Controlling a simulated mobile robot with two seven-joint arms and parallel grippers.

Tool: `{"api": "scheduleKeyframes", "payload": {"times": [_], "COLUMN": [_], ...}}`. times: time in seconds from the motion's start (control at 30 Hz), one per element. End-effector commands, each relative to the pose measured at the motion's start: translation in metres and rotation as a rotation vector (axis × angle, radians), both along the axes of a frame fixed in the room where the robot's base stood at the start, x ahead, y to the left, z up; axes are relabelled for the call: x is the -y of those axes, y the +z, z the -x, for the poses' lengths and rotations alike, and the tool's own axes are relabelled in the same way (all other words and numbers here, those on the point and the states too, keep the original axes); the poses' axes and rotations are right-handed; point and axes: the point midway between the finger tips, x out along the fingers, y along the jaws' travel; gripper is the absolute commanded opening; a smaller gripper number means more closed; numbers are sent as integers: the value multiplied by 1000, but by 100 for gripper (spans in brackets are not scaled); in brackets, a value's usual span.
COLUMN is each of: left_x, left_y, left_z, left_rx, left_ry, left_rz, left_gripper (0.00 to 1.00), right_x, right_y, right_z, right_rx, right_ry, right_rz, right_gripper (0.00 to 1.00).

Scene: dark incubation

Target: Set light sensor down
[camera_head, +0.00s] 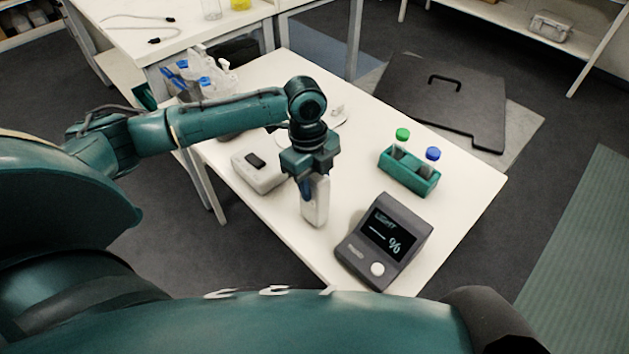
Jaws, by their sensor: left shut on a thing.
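My left gripper (313,180) points down over the white table (340,255) and is shut on a white, upright, elongated piece, which looks like the light sensor (316,207). The gripper hides its upper part. Its lower end is close to the tabletop; I cannot tell whether it touches. A dark grey display unit (383,242) reading "LIGHT" with a dash and "%" stands to the right of the held piece, apart from it. My right gripper is not in view.
A green rack (410,173) holds vials with a green cap (403,134) and a blue cap (433,153). A white box with a dark window (258,168) sits left of my gripper. A black panel with a handle (445,100) lies beyond the table. Bare tabletop lies between gripper and rack.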

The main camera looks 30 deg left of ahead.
Motion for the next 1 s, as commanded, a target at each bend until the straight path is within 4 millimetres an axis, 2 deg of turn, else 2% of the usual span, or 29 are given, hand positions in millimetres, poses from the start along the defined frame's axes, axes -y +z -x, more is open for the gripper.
{"api": "scheduleKeyframes", "payload": {"times": [0.43,0.47,0.7,1.0], "left_x": [1,0,0,0], "left_y": [-7,-7,-7,-4], "left_z": [-1,0,0,-1], "left_rx": [3,2,2,2], "left_ry": [0,0,0,0], "left_rz": [1,1,1,0], "left_gripper": [0,38,57,58], "right_x": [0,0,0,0], "right_y": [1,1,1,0], "right_z": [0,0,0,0], "right_rx": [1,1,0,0], "right_ry": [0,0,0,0], "right_rz": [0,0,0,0], "right_gripper": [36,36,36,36]}}
